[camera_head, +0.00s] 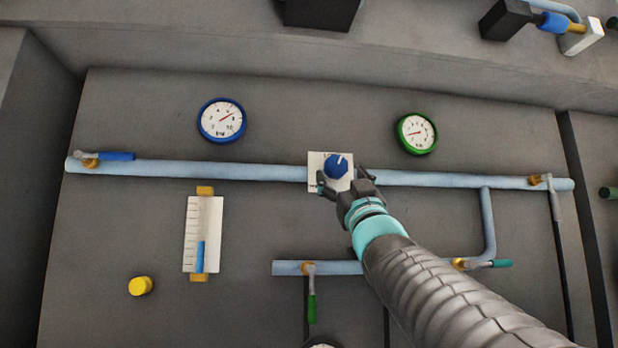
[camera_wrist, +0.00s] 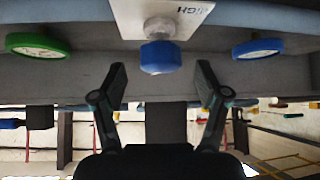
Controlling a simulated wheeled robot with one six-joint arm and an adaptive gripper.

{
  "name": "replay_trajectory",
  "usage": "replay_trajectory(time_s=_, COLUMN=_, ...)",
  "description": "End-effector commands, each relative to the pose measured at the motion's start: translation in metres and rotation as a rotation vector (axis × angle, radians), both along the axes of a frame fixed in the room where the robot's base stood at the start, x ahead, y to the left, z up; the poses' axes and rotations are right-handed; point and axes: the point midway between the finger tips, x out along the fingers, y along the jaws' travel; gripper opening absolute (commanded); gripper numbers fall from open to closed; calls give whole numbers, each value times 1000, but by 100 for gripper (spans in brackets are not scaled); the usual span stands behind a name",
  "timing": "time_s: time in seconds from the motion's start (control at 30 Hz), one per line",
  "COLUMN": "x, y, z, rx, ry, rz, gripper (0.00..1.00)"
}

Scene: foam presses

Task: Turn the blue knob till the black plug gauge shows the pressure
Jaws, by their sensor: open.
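The blue knob (camera_head: 336,166) sits on a white plate (camera_head: 316,163) on the pale blue pipe, its white mark pointing up and slightly right. The knob (camera_wrist: 160,57) and the plate with upside-down "HIGH" (camera_wrist: 185,12) also show in the wrist view. My gripper (camera_head: 342,183) is open at the knob's lower side. In the wrist view its two fingers (camera_wrist: 162,80) are spread wide, with the knob ahead between their lines; I cannot tell whether they touch. A dark-rimmed gauge (camera_head: 322,346) is cut off at the bottom edge; its reading is hidden.
A blue-rimmed gauge (camera_head: 221,120) and a green-rimmed gauge (camera_head: 416,133) are above the pipe. Valves with a blue lever (camera_head: 115,156), a green lever (camera_head: 312,308) and a teal lever (camera_head: 501,263) stick out. A level tube (camera_head: 200,240) and yellow button (camera_head: 140,286) are left.

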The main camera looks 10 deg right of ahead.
Motion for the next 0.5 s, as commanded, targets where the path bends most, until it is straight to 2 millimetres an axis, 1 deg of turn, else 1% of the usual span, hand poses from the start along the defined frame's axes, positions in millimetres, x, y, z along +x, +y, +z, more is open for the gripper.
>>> replay_trajectory(time_s=0.03, x=7, y=1, z=9, rx=0, ry=1, rz=0, gripper=74)
replay_trajectory(time_s=0.2, x=22, y=3, z=23, rx=0, ry=0, rz=0, gripper=74)
replay_trajectory(time_s=0.3, x=27, y=4, z=27, rx=0, ry=1, rz=0, gripper=74)
replay_trajectory(time_s=0.5, x=29, y=4, z=29, rx=0, ry=1, rz=0, gripper=74)
